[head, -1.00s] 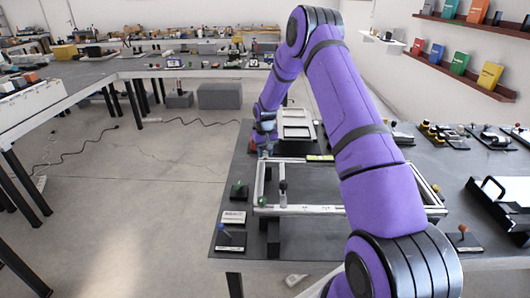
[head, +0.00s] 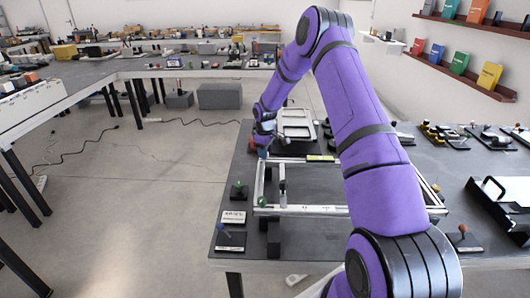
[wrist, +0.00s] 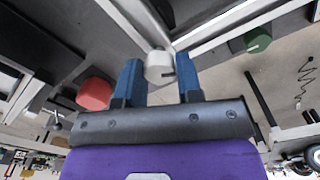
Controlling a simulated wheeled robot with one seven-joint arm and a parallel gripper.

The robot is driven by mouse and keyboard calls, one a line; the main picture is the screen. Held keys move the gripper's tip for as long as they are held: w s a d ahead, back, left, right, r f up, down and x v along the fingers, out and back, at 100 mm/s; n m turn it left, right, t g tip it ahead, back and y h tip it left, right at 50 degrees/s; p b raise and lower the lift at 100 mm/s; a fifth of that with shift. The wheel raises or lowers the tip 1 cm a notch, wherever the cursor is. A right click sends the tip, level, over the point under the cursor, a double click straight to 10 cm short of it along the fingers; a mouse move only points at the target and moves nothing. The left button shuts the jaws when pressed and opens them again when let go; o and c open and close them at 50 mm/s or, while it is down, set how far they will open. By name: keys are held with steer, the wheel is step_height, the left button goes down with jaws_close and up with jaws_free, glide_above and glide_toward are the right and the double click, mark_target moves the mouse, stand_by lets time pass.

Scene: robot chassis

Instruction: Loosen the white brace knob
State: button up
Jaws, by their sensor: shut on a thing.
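In the wrist view the white brace knob (wrist: 158,67) sits between the two blue fingers of my gripper (wrist: 160,76), at the corner of a pale metal frame (wrist: 207,35). The fingers are shut on the knob, with a dark slot mark on its face. In the head view my gripper (head: 264,147) is at the far left corner of the silver frame (head: 300,209). The knob cannot be made out there.
A red knob (wrist: 95,93) lies left of the fingers and a green knob (wrist: 258,40) to the right in the wrist view. A pale tray (head: 296,122) stands behind the frame. Open floor (head: 150,200) lies left of the dark table.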

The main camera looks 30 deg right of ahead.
steer(key=shift+n, duration=0.3)
steer(key=o, duration=0.9)
steer(key=shift+o, duration=0.2)
step_height(320, 180, up, 11)
stand_by(0.5)
